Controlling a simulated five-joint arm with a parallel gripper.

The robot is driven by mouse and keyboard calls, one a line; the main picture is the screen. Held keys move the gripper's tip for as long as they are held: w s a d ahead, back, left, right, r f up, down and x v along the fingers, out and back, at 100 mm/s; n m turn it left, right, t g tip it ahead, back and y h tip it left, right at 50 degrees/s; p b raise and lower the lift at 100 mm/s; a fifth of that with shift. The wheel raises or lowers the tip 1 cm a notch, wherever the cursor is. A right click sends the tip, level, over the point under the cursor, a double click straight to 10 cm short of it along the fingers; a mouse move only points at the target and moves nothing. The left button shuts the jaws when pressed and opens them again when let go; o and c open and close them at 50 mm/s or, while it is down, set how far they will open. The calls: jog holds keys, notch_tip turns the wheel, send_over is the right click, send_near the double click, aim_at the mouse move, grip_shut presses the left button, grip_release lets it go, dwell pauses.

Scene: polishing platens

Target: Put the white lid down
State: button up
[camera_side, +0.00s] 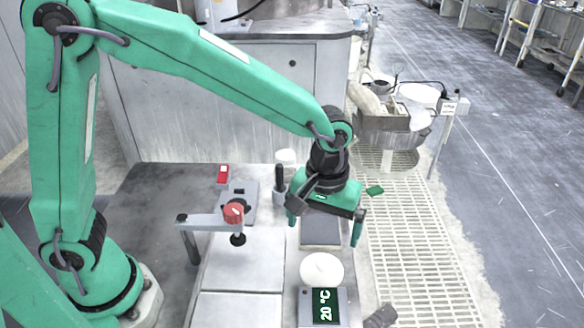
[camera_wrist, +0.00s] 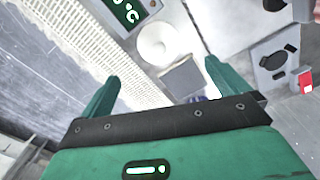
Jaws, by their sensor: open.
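A round white disc, which looks like the white lid (camera_side: 321,269), lies flat beside the device with a green "20 °C" display (camera_side: 325,306). It also shows in the wrist view (camera_wrist: 158,42), with a small mark at its centre. My gripper (camera_side: 325,236) is open, fingers pointing down, behind the disc and above a dark grey square plate (camera_side: 320,232). In the wrist view the fingers of my gripper (camera_wrist: 161,72) stand wide apart with nothing held between them. The disc appears beyond the fingertips, apart from them. Whether anything lies under the disc is hidden.
A bracket with a red knob (camera_side: 233,212) stands left of my gripper. A black handle (camera_side: 280,178) and a small white round object (camera_side: 286,157) are behind it. Pale flat panels (camera_side: 240,277) in front are clear.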

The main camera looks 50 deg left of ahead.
jog(key=s+a+r+m+t, duration=0.2)
jog(key=s+a+r, duration=0.2)
jog(key=a+r, duration=0.65)
jog(key=s+a+r+m+t, duration=0.1)
jog(key=s+a+m+t, duration=0.1)
jog(key=s+a, duration=0.7)
jog(key=shift+a+r+t, duration=0.15)
jog(key=shift+a+t, duration=0.55)
jog(key=shift+t, duration=0.1)
